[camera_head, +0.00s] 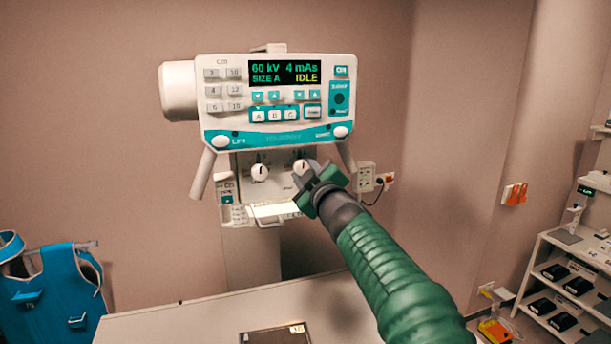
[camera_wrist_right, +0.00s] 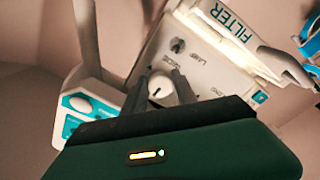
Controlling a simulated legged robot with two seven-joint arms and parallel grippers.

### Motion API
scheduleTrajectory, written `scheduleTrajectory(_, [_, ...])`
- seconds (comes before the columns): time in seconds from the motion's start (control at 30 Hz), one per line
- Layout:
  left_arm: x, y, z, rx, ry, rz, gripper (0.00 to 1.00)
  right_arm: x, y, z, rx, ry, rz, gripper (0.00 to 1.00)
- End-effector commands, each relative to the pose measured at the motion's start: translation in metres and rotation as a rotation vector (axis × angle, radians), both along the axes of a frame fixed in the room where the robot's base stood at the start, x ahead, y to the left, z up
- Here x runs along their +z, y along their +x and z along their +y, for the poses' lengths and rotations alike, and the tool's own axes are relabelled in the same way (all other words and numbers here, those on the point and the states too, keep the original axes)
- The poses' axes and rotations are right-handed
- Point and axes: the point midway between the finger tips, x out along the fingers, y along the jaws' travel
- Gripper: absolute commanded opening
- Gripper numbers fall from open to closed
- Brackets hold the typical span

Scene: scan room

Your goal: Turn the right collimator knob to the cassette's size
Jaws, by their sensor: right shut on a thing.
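The right collimator knob (camera_head: 299,165) is a white round dial on the front of the collimator box (camera_head: 278,189), under the control panel. My right gripper (camera_head: 309,177) reaches it from the lower right and partly covers it. In the right wrist view the dark fingers of the gripper (camera_wrist_right: 162,82) are shut on the white knob (camera_wrist_right: 159,91), one on each side, and a short dark mark shows on its face. The left knob (camera_head: 259,173) stands free. The cassette (camera_head: 276,337) lies on the table, cut off by the picture's bottom edge; its small label is too small to read surely. My left gripper is not in view.
The control panel (camera_head: 277,101) above reads 60 kV, 4 mAs, SIZE A, IDLE. Slanted handles (camera_head: 203,173) hang at its sides. The pale table (camera_head: 200,322) is below. A blue apron (camera_head: 50,285) hangs at left; a shelf rack (camera_head: 560,270) stands at right.

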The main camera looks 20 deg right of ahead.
Motion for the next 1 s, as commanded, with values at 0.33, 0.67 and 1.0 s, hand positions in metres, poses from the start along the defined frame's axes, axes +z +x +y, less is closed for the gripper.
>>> scheduleTrajectory(0.33, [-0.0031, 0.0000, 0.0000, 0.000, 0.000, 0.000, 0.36, 0.0013, -0.0004, 0.0019, 0.004, -0.116, -0.008, 0.00])
scheduleTrajectory(0.67, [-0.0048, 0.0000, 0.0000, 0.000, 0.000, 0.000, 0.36, -0.0009, 0.0000, 0.0028, 0.006, -0.199, -0.007, 0.00])
scheduleTrajectory(1.0, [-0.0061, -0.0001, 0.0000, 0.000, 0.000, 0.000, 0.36, -0.0033, 0.0006, 0.0037, 0.006, -0.257, -0.004, 0.00])
